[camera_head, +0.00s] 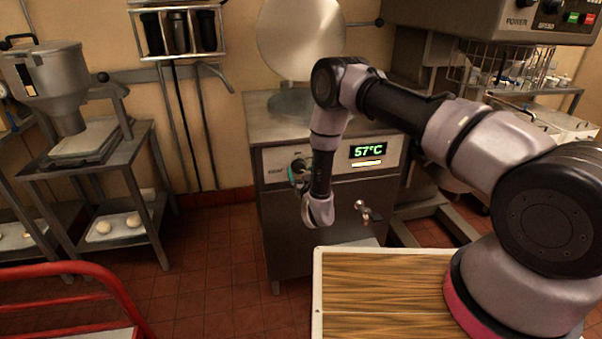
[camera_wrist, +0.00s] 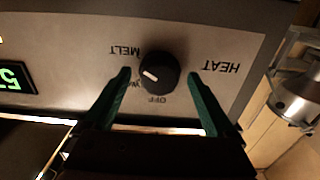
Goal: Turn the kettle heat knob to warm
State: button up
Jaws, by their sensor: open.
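The kettle (camera_head: 323,230) is a grey metal cabinet with a lit display reading 57°C (camera_head: 368,151). Its round black heat knob (camera_wrist: 159,73) shows upside down in the wrist view, with labels MELT, OFF and HEAT around it and a partly hidden label that looks like WARM. The knob's white mark points left in that view, roughly between MELT and the partly hidden label. In the head view the knob (camera_head: 299,165) is just above my gripper (camera_head: 294,178). My gripper's green fingers (camera_wrist: 160,80) are open, one on each side of the knob, with gaps between.
A wood-topped surface (camera_head: 385,295) lies in front. A red rail (camera_head: 90,275) stands at left.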

jog(key=c, duration=1.4)
jog(key=shift+o, duration=0.2)
jog(key=n, duration=0.5)
jog(key=shift+n, duration=0.3)
jog(key=n, duration=0.6)
jog(key=shift+d, duration=0.1)
jog(key=o, duration=1.4)
jog(key=shift+c, duration=0.2)
